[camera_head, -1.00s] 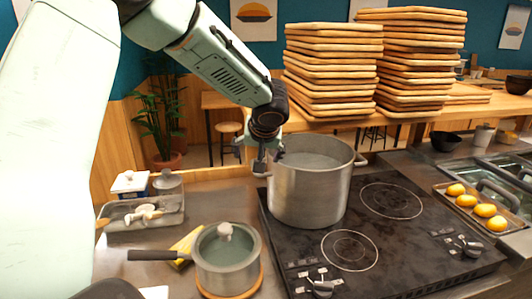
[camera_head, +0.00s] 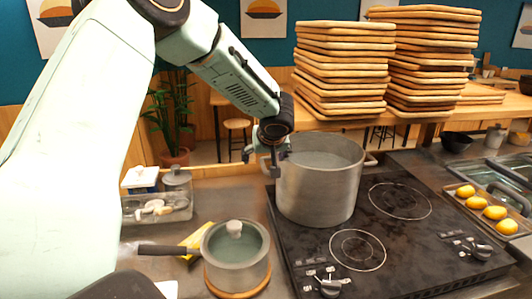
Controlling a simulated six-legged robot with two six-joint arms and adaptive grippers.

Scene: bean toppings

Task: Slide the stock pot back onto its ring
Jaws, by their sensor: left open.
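The large steel stock pot (camera_head: 318,190) stands upright and uncovered on the black cooktop (camera_head: 428,232), toward its back left. Its right handle shows beside the rim; its left side is partly hidden by my gripper. The ring under the pot is hidden. Two printed rings show bare: the back right ring (camera_head: 400,201) and the front ring (camera_head: 357,250). My left gripper (camera_head: 265,160) is open at the pot's left rim, pointing down, with a finger in front of the pot wall. I cannot tell whether it touches the pot. My right gripper is not in view.
A lidded saucepan (camera_head: 237,262) stands on a round wooden trivet left of the cooktop, its dark handle pointing left. A clear container (camera_head: 160,208) sits behind it. Stacked boards (camera_head: 340,75) rise on the shelf behind the pot. A tray of yellow items (camera_head: 489,208) lies right.

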